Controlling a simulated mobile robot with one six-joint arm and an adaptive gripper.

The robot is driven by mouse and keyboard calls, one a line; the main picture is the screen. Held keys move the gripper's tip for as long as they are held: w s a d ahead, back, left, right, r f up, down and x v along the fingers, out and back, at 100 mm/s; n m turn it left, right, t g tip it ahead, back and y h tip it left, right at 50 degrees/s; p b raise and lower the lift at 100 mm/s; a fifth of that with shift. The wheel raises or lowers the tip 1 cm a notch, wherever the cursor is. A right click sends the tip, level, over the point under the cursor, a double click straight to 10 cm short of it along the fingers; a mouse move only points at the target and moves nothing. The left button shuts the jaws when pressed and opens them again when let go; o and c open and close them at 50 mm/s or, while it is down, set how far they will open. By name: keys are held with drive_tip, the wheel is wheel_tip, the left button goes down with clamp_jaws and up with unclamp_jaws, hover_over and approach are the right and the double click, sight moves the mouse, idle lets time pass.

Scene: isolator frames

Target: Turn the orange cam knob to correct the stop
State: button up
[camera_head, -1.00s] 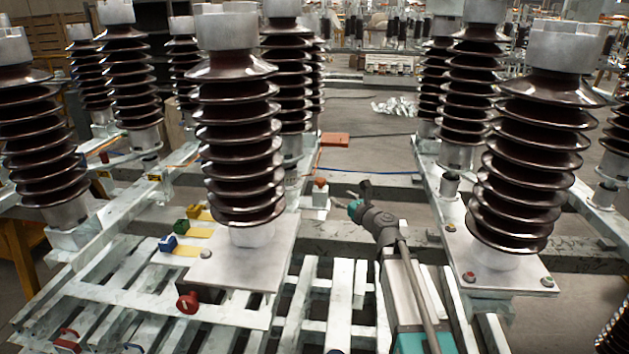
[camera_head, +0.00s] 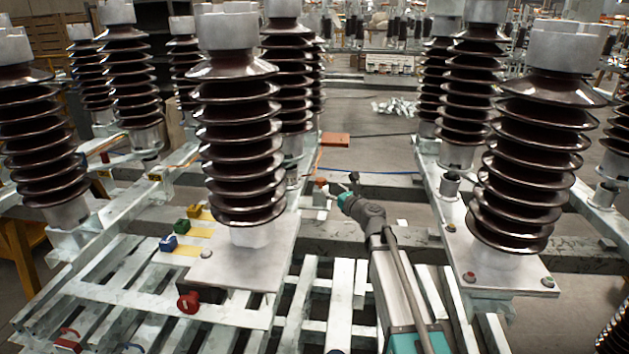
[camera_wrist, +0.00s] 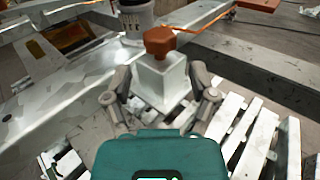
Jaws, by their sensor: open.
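The orange cam knob (camera_wrist: 160,41) sits on top of a white block (camera_wrist: 160,84) in the wrist view. In the head view the knob (camera_head: 321,182) is small, on its block beside the rail behind the front middle insulator. My gripper (camera_wrist: 160,98) is open, with one finger on each side of the block and the knob beyond the fingertips in the picture. I cannot tell whether the fingers touch the block. In the head view my gripper (camera_head: 338,190) reaches in from the right, close to the knob, and partly overlaps its block.
A ribbed brown insulator (camera_head: 238,140) stands left of my gripper, and another (camera_head: 525,150) stands to the right. An orange plate (camera_head: 335,140) lies on the floor behind.

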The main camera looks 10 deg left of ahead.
sight(318, 180)
drive_tip(key=x, duration=0.8)
drive_tip(key=shift+w+a, duration=0.15)
drive_tip(key=shift+w, duration=0.1)
drive_tip(key=c, duration=0.9)
drive_tip(key=shift+a, duration=0.3)
clamp_jaws()
drive_tip(key=shift+c, duration=0.6)
unclamp_jaws()
drive_tip(key=shift+s+d, duration=0.1)
drive_tip(key=shift+d, duration=0.15)
